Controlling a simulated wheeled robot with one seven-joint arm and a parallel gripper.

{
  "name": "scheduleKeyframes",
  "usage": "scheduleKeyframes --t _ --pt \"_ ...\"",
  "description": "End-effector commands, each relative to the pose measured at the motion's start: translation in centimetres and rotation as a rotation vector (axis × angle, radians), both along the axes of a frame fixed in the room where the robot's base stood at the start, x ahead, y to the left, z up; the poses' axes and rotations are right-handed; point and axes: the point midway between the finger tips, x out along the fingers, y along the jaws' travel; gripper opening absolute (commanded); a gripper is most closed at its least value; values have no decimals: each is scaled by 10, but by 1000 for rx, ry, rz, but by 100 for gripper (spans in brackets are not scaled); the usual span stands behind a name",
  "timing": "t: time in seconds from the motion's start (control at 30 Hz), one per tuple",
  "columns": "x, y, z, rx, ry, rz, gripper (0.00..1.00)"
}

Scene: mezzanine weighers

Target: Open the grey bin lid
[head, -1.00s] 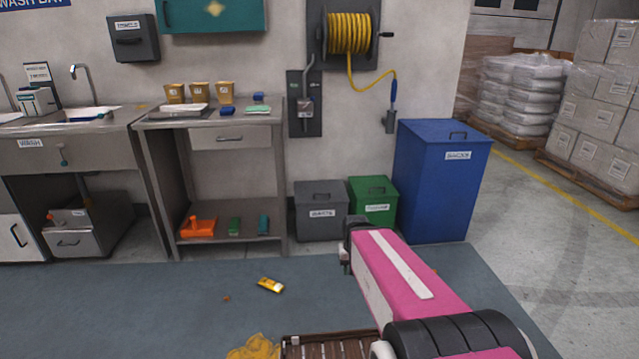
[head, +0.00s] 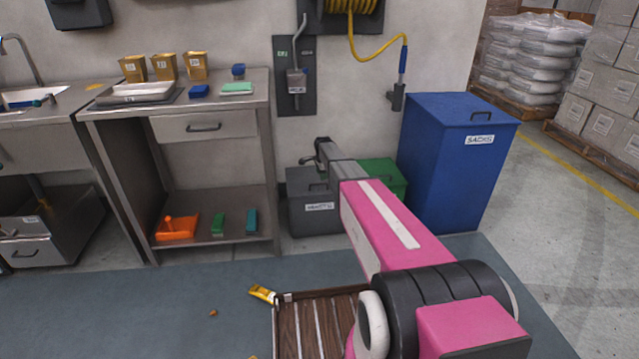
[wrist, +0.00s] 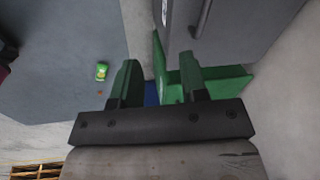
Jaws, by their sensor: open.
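The grey bin (head: 314,217) stands on the floor against the wall, with a label on its front. Its lid is down, and my gripper and arm hide part of it. My gripper (head: 312,158) is above the grey bin, near the back of its lid in the head view. In the wrist view my gripper (wrist: 158,76) shows two separated fingers with nothing between them. The grey bin (wrist: 235,30) shows there at the top right, with a dark handle (wrist: 203,18) beyond the fingertips. I see no contact.
A green bin (head: 388,173) stands right of the grey one, partly behind my arm. A tall blue bin (head: 450,165) is further right. A steel table (head: 140,187) stands left. A yellow tube (head: 262,293) and a wooden slatted crate (head: 318,330) lie on the floor.

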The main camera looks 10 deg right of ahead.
Motion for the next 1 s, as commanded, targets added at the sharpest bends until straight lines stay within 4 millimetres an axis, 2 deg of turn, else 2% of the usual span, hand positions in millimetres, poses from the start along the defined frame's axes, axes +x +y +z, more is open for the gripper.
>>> scheduleKeyframes --t 0.03,0.1,0.2,0.37,0.57,1.0 --pt "30 0 -4 10 -7 -53 40" --pt "51 -1 -6 22 -15 -119 40" --pt "68 -1 -8 33 -23 -181 40" --pt "76 -1 -11 40 -26 -215 40" --pt "78 -1 -28 39 -24 -215 40" --pt "93 -1 -99 39 -25 -213 40"
